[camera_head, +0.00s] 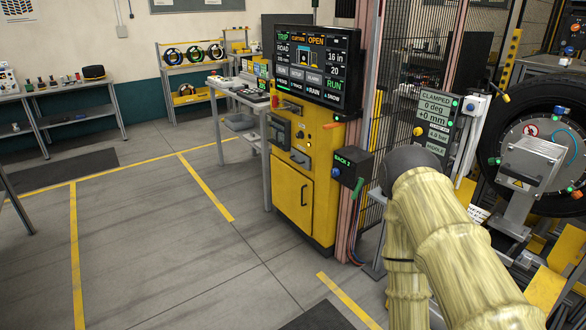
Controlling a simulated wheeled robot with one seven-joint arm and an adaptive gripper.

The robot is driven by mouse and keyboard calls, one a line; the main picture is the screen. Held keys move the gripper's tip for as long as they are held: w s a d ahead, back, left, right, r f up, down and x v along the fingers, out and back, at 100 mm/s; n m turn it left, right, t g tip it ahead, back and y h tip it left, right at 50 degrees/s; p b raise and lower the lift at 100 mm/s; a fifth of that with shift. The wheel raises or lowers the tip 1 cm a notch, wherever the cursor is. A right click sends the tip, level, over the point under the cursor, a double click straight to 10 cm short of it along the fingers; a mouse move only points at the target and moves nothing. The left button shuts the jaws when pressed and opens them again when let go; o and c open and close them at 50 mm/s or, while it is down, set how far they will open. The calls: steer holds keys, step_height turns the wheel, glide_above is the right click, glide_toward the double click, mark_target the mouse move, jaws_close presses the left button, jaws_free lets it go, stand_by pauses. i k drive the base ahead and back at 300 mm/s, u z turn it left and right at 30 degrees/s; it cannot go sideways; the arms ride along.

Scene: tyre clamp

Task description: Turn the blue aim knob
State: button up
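Two small blue parts show, and I cannot tell which one is the aim knob. One blue round part (336,172) sits on the left side of a dark box (353,165) labelled "BACK 2", above a green lever (358,187). Another blue part (470,107) is on a pale box right of the "CLAMPED" display (436,107). My arm, in a pale yellow sleeve, rises from the lower right to a dark rounded end close to the right of the "BACK 2" box. My gripper is not visible.
A yellow cabinet (292,205) with a large screen (311,68) stands at centre. A tyre (500,140) in a clamp machine is at right. Mesh fencing (405,75) stands behind my arm. Benches (75,118) line the back left. The floor at left is mostly clear.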

mark_target(335, 172)
steer(key=u, duration=0.55)
steer(key=i, duration=1.3)
steer(key=z, duration=0.2)
